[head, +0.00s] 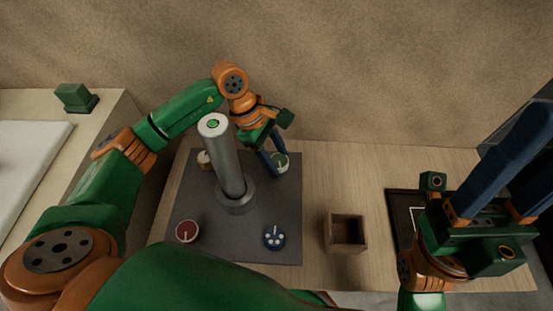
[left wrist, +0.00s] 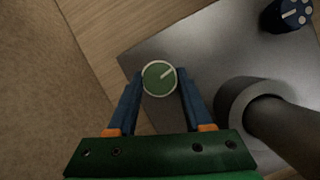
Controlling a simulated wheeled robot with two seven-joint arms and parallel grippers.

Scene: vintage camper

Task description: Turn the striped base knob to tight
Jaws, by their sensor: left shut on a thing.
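A green knob (head: 280,162) with one pale line on its top sits at the far right corner of the dark grey base plate (head: 255,215). My left gripper (head: 274,163) is shut on this knob. In the left wrist view, its blue fingers (left wrist: 160,80) flank the green knob (left wrist: 159,79), whose pale line points up and right. A red knob (head: 187,231) with a pale line is at the near left, and a blue knob (head: 274,236) with pale dots at the near right. A beige knob (head: 204,160) is partly hidden behind the post. My right gripper (head: 522,165) is open and empty.
A tall metal post (head: 226,160) rises from the plate beside my left arm. An open wooden box (head: 346,233) stands right of the plate, and a dark tray (head: 398,214) lies under my right arm. A green block (head: 75,97) sits on the left counter.

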